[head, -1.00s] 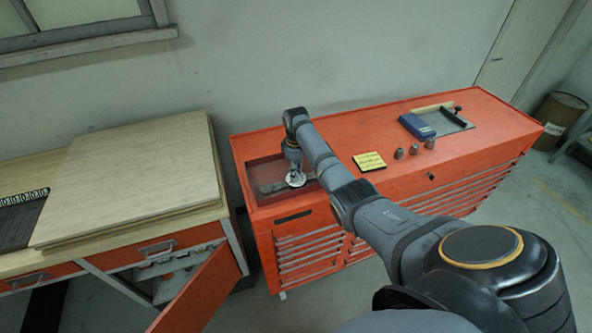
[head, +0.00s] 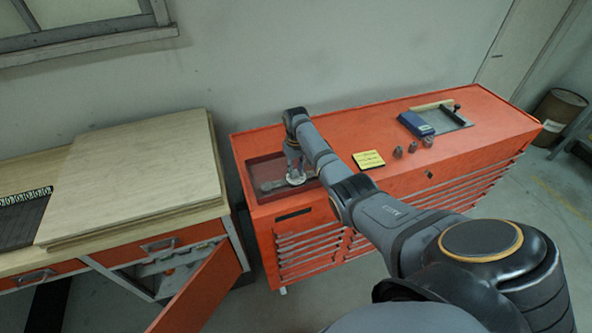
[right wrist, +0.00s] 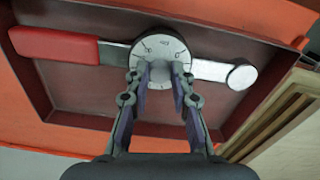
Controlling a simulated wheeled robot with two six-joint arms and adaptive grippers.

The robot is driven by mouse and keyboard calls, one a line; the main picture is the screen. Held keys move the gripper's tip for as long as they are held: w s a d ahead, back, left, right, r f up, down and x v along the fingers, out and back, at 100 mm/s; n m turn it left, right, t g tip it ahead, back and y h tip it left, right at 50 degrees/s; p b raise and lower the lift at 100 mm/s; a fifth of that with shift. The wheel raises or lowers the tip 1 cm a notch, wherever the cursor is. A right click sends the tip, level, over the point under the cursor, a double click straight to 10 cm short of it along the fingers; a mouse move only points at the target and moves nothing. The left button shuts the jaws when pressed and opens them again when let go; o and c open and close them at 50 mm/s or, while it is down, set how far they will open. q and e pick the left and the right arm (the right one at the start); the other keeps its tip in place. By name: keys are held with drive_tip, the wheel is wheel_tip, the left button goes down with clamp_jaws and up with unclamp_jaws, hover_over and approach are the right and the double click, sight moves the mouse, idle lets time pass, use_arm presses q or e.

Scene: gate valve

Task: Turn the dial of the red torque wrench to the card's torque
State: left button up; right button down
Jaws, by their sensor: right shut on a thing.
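The red torque wrench (right wrist: 55,44) lies in a recessed tray (right wrist: 75,110) in the top of the red tool cabinet. Its red handle is at the left in the right wrist view, and its round silver head (right wrist: 242,76) at the right. Its round white dial (right wrist: 150,45) with dark marks is in the middle. My right gripper (right wrist: 161,75) is shut on the dial, with its fingers over the near part. In the head view the right gripper (head: 296,178) reaches down into the tray. The yellow card (head: 368,160) lies right of the tray; its writing is too small to read.
Several small metal sockets (head: 412,147) and a blue box (head: 416,124) sit farther right on the red cabinet (head: 480,120). A wooden workbench (head: 130,185) stands at the left, with an open orange door (head: 200,290) below. A window is at upper left.

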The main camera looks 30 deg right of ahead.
sight(296, 173)
idle(0.5)
drive_tip(key=c, duration=1.1)
unclamp_jaws()
drive_tip(key=shift+c, duration=0.2)
drive_tip(key=shift+r, duration=0.1)
wheel_tip(296, 173, up, 12)
